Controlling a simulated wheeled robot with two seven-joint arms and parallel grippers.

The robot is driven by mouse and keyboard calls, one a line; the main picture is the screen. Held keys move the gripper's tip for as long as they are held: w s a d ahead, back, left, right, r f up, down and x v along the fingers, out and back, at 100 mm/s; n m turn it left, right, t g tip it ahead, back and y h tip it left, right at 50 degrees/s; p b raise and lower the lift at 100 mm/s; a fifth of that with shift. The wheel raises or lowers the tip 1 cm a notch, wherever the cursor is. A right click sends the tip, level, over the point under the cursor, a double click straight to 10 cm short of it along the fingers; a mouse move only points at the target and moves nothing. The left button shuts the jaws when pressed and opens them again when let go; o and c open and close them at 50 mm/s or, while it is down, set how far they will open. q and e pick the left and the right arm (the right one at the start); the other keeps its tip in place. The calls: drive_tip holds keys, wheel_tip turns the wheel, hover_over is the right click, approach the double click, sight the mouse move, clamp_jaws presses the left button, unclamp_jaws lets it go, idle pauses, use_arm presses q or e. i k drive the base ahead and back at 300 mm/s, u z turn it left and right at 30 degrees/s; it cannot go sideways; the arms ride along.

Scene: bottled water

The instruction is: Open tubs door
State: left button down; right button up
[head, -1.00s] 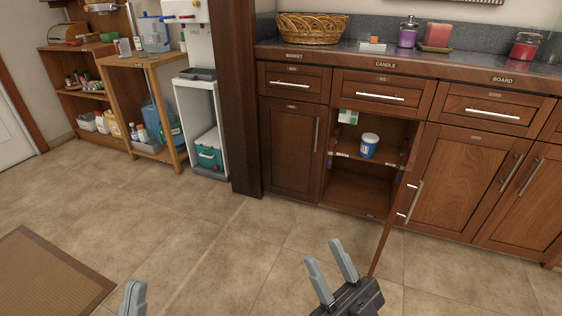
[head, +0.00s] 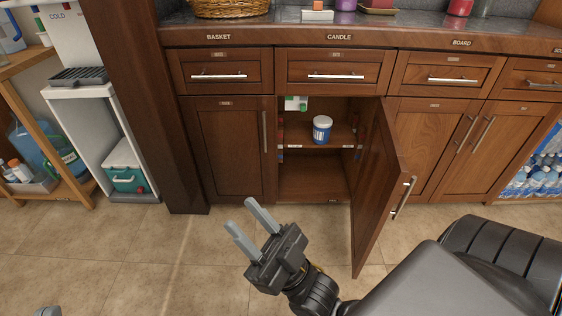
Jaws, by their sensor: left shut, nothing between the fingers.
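A wooden cabinet door (head: 375,190) stands swung out from the right side of an open cupboard, with its inner face and near edge showing. Its metal handle (head: 403,198) is on the far, right-hand side. Inside the cupboard, a white and blue tub (head: 322,129) stands on the shelf (head: 300,145). My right gripper (head: 240,213) is open and empty, in front of the cupboard and left of the door, apart from both. Only a tip of my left gripper (head: 47,312) shows at the bottom left edge; it is shut and touches nothing visible.
Closed drawers and doors labelled BASKET, CANDLE and BOARD flank the opening under the counter (head: 400,36). A wooden post (head: 150,110) and a white water stand (head: 85,130) are at the left. Tiled floor (head: 150,255) is clear at the lower left.

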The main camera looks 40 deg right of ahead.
sight(384, 171)
drive_tip(key=z, duration=0.8)
drive_tip(key=i, duration=0.8)
drive_tip(key=z, duration=0.85)
